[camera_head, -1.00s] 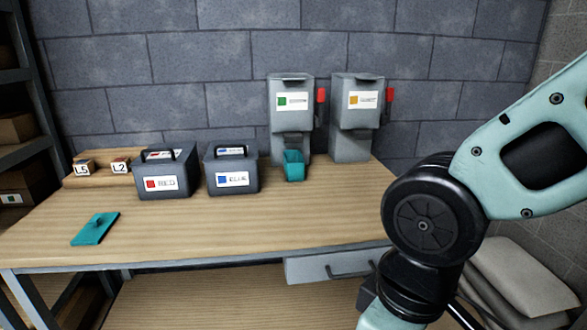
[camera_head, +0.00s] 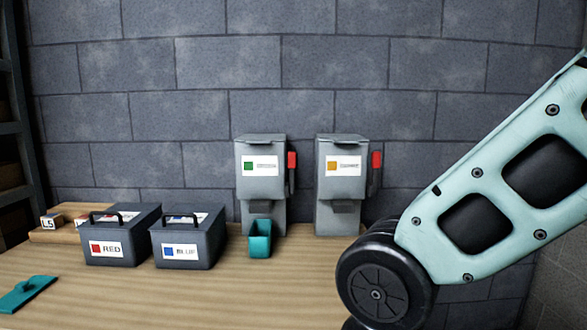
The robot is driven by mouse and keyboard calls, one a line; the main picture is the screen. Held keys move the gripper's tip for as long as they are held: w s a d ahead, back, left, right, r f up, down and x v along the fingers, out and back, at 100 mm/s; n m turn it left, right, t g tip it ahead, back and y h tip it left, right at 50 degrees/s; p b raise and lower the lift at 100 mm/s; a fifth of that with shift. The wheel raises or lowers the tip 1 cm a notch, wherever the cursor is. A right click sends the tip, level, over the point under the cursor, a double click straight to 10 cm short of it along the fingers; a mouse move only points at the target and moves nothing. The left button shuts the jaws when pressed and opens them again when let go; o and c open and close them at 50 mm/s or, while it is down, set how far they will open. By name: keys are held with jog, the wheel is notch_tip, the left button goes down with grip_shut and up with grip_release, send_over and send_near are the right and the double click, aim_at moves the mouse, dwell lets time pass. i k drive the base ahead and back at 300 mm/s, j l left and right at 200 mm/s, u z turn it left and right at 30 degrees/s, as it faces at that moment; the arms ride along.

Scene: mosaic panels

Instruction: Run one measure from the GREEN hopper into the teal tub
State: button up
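The green-labelled hopper (camera_head: 263,180) is a grey dispenser standing at the back of the bench against the wall. A red lever (camera_head: 292,160) is on its right side, with the red part at the top. The teal tub (camera_head: 260,243) stands on the bench directly in front of the hopper's base, below its spout; its inside cannot be made out. My gripper is outside the picture; only my arm shows at the right.
A second hopper (camera_head: 341,180) with a yellow label and red lever stands to the right. RED (camera_head: 112,248) and BLUE (camera_head: 186,251) boxes with handles stand left. A teal flat piece with a knob (camera_head: 26,292) lies front left. The wooden bench (camera_head: 205,300) is clear in front.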

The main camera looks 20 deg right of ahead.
aim_at(292, 155)
jog(key=i+l+u, duration=0.1)
jog(key=l+u, duration=0.4)
jog(key=l, duration=1.15)
jog(key=l+u, duration=0.1)
jog(key=u, duration=0.45)
jog(key=i+l+u, duration=0.1)
jog(key=l+u, duration=0.25)
jog(key=l, duration=0.4)
jog(key=l+u, duration=0.4)
jog(key=l, duration=1)
jog(key=k+l, duration=0.1)
jog(key=l, duration=0.55)
jog(key=l+u, duration=0.1)
jog(key=l, duration=0.5)
jog(key=k, duration=0.05)
